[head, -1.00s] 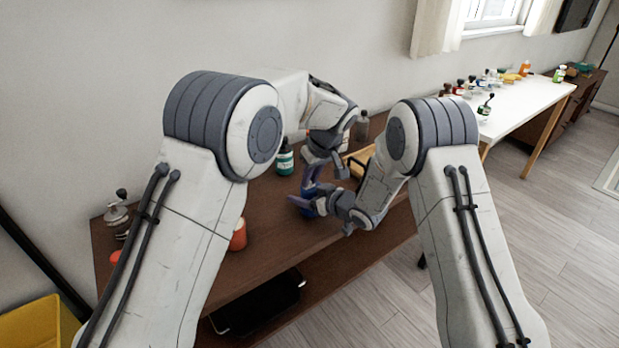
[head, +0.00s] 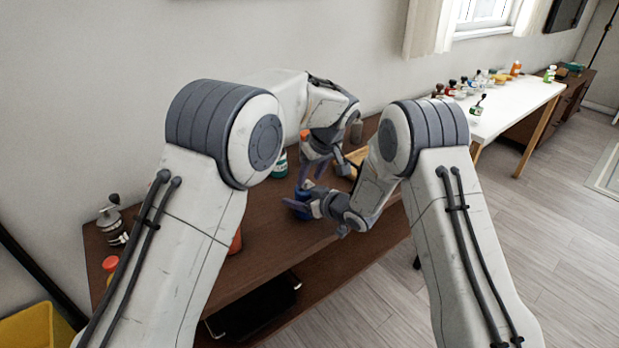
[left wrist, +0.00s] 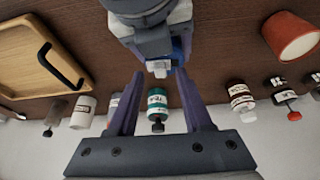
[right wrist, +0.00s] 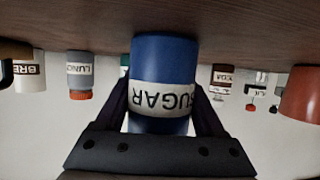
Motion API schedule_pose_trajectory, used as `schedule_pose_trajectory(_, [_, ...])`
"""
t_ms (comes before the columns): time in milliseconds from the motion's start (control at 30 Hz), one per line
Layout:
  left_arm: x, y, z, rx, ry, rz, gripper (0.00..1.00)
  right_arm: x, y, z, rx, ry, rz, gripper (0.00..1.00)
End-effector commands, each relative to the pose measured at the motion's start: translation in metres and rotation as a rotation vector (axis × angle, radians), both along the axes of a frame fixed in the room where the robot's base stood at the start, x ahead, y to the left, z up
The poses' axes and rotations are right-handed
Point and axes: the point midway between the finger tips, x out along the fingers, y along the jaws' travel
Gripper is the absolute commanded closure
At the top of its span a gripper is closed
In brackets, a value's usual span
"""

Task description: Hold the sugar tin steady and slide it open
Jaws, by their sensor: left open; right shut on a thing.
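The sugar tin (right wrist: 165,65) is a blue cylinder with a white "SUGAR" label, standing on the brown wooden counter. My right gripper (right wrist: 165,115) is shut around the tin's sides. In the head view the tin (head: 302,210) is a small blue patch, mostly hidden by my right gripper (head: 300,207). My left gripper (head: 312,172) is open above the tin, its fingers pointing down. In the left wrist view the gap between the left fingers (left wrist: 157,82) is empty; a white piece (left wrist: 159,68) at the blue tin (left wrist: 180,62) shows just beyond.
A green tea container (left wrist: 157,105) stands near the tin. A wooden tray (left wrist: 40,60) with a black handle lies to one side. An orange-red pot (left wrist: 291,38) and several labelled jars stand around. The wall runs behind the counter (head: 270,248).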

Motion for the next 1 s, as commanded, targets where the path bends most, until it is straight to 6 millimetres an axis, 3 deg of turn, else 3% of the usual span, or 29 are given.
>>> schedule_pose_trajectory(300, [-0.022,-0.015,0.063,-0.004,-0.004,-0.003,0.5,0.0,0.0,0.0,0.0,0.0,0.0,0.91])
schedule_pose_trajectory(500, [-0.031,-0.021,0.091,-0.003,-0.003,-0.002,0.5,0.0,0.0,0.0,0.0,0.0,0.0,0.91])
schedule_pose_trajectory(1000, [-0.035,-0.023,0.1,0.0,0.0,-0.001,0.5,0.0,0.0,0.0,0.001,-0.001,0.0,0.91])
